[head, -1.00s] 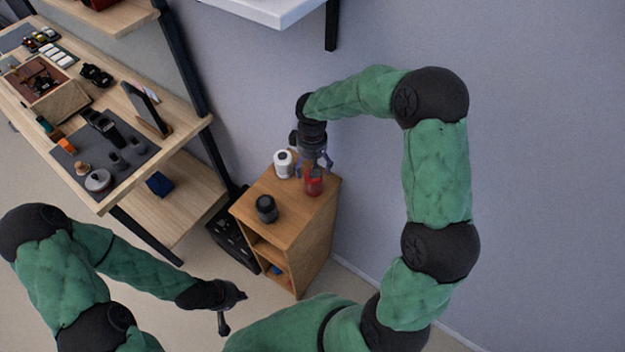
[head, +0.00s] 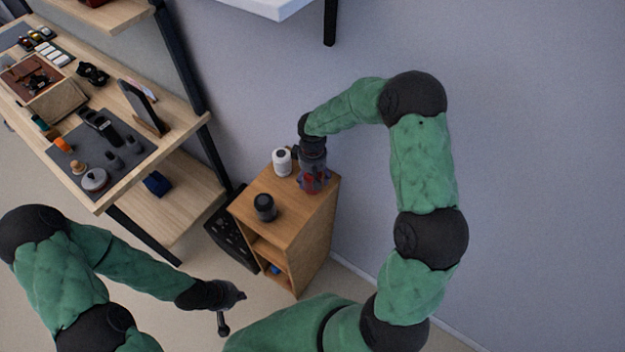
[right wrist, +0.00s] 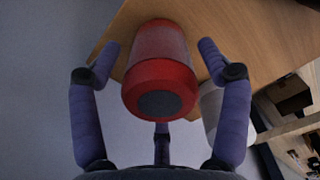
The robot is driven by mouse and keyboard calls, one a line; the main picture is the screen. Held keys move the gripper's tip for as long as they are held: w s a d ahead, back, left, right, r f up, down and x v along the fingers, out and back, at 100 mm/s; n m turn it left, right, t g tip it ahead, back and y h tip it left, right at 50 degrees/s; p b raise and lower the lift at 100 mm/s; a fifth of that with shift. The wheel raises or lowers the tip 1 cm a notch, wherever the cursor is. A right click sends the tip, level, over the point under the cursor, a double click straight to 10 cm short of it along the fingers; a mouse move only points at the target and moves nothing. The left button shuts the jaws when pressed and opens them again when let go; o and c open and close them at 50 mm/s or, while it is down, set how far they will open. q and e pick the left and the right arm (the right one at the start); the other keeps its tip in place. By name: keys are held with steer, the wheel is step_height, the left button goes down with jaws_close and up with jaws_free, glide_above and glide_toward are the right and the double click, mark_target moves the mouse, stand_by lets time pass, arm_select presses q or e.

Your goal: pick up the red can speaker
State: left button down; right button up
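The red can speaker (head: 311,184) stands near the back right of a small wooden cabinet's top, mostly hidden by my right gripper in the head view. In the right wrist view the red can (right wrist: 160,80), with a dark round end, lies between the spread fingers. My right gripper (right wrist: 158,48) is open around it, with visible gaps between the can and both side fingers. A third finger shows below the can. My left gripper (head: 233,313) is away at the lower middle of the head view, its fingers spread and empty.
The cabinet (head: 300,212) also bears a white speaker (head: 282,161), close left of the red can, and a black speaker (head: 265,207) nearer the front. A wall (head: 540,170) is right behind. A shelf table (head: 185,135) with many small items stands at the left.

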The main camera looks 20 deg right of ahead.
steer(key=c, duration=1)
steer(key=shift+c, duration=0.2)
